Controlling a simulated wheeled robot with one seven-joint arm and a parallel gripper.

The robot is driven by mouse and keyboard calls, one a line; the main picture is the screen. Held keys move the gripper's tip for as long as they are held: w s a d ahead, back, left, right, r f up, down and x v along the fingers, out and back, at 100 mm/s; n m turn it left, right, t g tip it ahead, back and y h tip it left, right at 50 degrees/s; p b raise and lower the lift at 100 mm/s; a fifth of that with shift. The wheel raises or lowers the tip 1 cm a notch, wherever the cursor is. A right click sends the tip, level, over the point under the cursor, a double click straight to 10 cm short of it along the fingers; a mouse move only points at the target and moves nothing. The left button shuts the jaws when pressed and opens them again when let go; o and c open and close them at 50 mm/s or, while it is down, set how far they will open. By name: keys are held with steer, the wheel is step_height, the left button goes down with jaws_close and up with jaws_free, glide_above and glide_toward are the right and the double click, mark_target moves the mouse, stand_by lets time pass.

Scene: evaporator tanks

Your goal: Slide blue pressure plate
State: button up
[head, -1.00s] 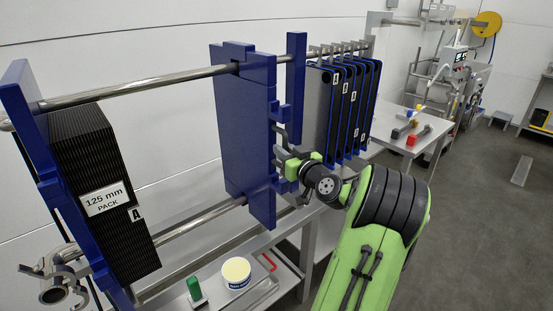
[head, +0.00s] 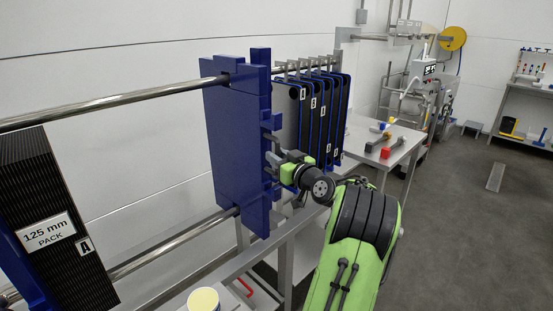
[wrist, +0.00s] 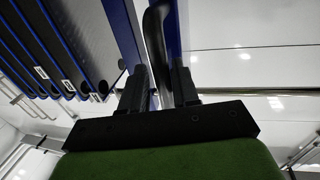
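The blue pressure plate (head: 232,145) stands upright on the steel rails, in the middle of the head view. Its handle (wrist: 156,40) shows as a dark curved bar in the wrist view. My gripper (head: 274,158) is at the right side of the plate. In the wrist view my gripper (wrist: 160,88) has one finger on each side of the handle and looks shut on it. The exact finger contact is dark and partly hidden. The black 125 mm pack (head: 60,265) is at the left, well apart from the plate.
Several hanging plates with blue edges (head: 320,115) are behind and right of the pressure plate. The upper rail (head: 110,108) and lower rail (head: 170,245) run alongside the wall. A table with small blocks (head: 400,150) stands beyond.

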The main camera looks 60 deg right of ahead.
steer(key=shift+o, duration=0.8)
steer(key=shift+s+d, duration=0.1)
steer(key=shift+d, duration=0.1)
steer(key=shift+a, duration=0.1)
steer(key=b+v, duration=0.1)
steer(key=v, duration=1.4)
steer(key=shift+s+a, duration=0.15)
steer(key=shift+s, duration=0.15)
steer(key=shift+w, duration=0.1)
